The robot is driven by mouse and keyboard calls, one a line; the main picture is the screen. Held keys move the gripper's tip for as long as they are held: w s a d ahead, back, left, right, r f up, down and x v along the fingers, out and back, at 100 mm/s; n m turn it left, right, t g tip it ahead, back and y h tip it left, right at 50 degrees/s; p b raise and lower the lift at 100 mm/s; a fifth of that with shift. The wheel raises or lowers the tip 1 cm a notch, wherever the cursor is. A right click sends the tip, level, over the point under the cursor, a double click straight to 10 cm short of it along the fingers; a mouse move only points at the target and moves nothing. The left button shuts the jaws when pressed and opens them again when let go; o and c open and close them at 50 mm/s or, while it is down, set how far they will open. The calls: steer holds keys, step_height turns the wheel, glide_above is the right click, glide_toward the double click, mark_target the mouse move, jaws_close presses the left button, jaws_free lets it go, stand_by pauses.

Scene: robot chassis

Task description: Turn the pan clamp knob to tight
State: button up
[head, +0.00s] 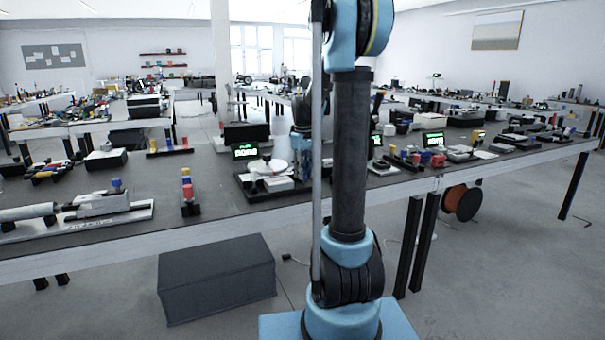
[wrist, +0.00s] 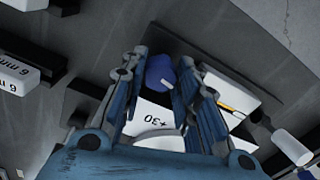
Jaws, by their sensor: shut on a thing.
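In the wrist view a round blue knob (wrist: 159,70), which looks like the pan clamp knob, sits between the fingertips of my gripper (wrist: 162,64). A short white mark shows on its near side. My gripper is shut on the knob, with a blue finger at either side. A white block marked "+30" (wrist: 154,114) lies just below the knob in the picture. In the head view my gripper (head: 302,142) is at the right end of a white device on a black base (head: 247,190). The knob is not discernible there.
A small lit display (head: 245,151) stands behind the device. A white cylinder (wrist: 291,147) is at lower right.

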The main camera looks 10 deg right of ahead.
steer(key=m, duration=0.5)
steer(key=shift+m, duration=2.4)
steer(key=o, duration=1.1)
steer(key=shift+c, duration=0.2)
step_height(320, 180, up, 12)
